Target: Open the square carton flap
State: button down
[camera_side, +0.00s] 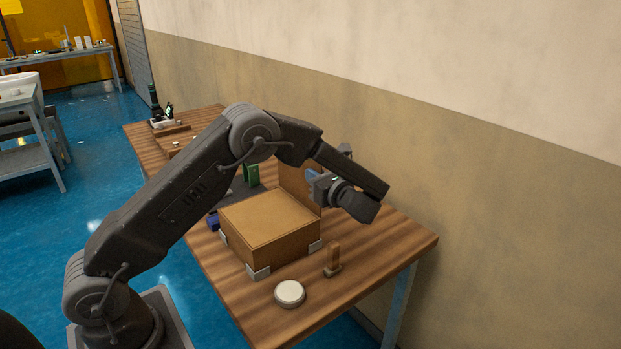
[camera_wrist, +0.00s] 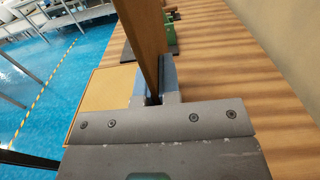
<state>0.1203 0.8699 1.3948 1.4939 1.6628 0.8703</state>
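The square carton (camera_side: 262,228) is a tan box on the wooden table, with pale corner pieces at its base. Its top face looks flat and tan, and part of it shows in the wrist view (camera_wrist: 98,98). A brown flap (camera_side: 296,182) stands upright along the carton's far right side. In the wrist view the flap (camera_wrist: 143,30) rises edge-on between my fingers. My gripper (camera_side: 314,178) is at the flap's right edge, above the table. Its two fingers (camera_wrist: 154,92) appear closed on the flap, one on each side. The exact contact is partly hidden.
A white round disc (camera_side: 289,292) and a small brown upright block (camera_side: 333,260) sit in front of the carton. A green object (camera_side: 251,174) stands behind it. A wall (camera_side: 480,190) runs along the table's right side. The table's near right corner is clear.

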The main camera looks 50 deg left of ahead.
dwell(0.4)
jog(key=c, duration=1.3)
grip_release()
jog(key=d, duration=1.3)
jog(key=shift+d, duration=0.4)
